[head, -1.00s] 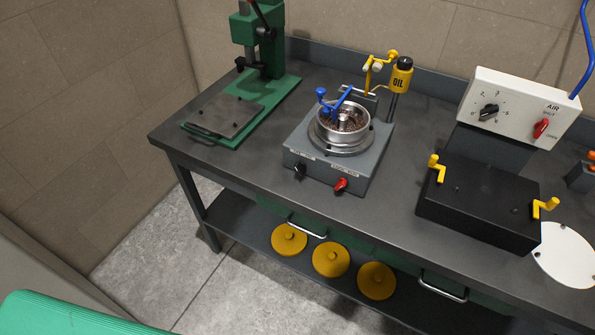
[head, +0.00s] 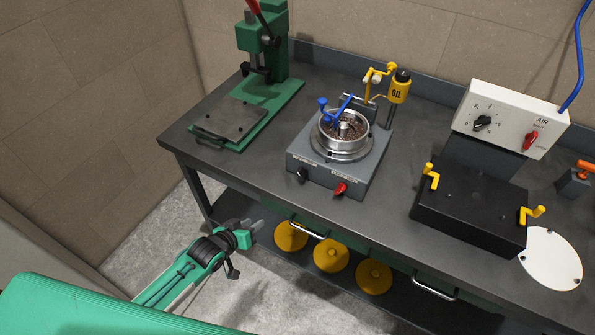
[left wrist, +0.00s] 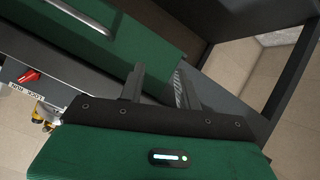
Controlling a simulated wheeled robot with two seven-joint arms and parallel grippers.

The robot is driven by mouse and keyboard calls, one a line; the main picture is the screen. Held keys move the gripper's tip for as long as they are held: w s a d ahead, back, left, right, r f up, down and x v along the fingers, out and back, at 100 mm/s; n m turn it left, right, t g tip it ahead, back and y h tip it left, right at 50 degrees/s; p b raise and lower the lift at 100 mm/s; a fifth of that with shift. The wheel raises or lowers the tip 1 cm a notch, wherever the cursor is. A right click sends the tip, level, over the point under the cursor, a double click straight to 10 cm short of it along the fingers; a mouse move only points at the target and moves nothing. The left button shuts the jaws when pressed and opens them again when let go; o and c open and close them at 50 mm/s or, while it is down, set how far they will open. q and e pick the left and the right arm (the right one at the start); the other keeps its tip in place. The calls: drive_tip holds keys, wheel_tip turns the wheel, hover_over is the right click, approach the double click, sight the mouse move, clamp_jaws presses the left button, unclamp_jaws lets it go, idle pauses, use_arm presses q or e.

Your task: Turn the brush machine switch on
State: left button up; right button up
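The likely brush machine is the grey box (head: 335,178) on the bench, with a round metal bowl (head: 343,130) and blue handles on top. A red knob (left wrist: 28,76) shows there at the left edge. My right gripper is not in view.
A green press (head: 262,55) stands at the back left. A yellow oil can (head: 400,86) stands behind the machine, and a black box with yellow handles (head: 470,207) is to the right. A drawer handle (head: 308,228) and yellow discs (head: 331,256) lie below the bench top.

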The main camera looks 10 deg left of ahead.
sight(300, 176)
use_arm(q)
drive_tip(key=d+r+t+h+p, duration=0.1)
drive_tip(key=d+r+h, duration=0.35)
drive_tip(key=r, duration=1.15)
drive_tip(key=shift+y, duration=0.85)
drive_tip(key=p+x, duration=0.1)
drive_tip(key=x, duration=0.3)
drive_tip(key=p+x, duration=0.1)
drive_tip(key=x, duration=0.4)
drive_tip(key=p+x, duration=0.1)
drive_tip(key=x, duration=0.4)
drive_tip(key=shift+d+r, duration=0.15)
drive_tip(key=shift+d, duration=0.25)
clamp_jaws()
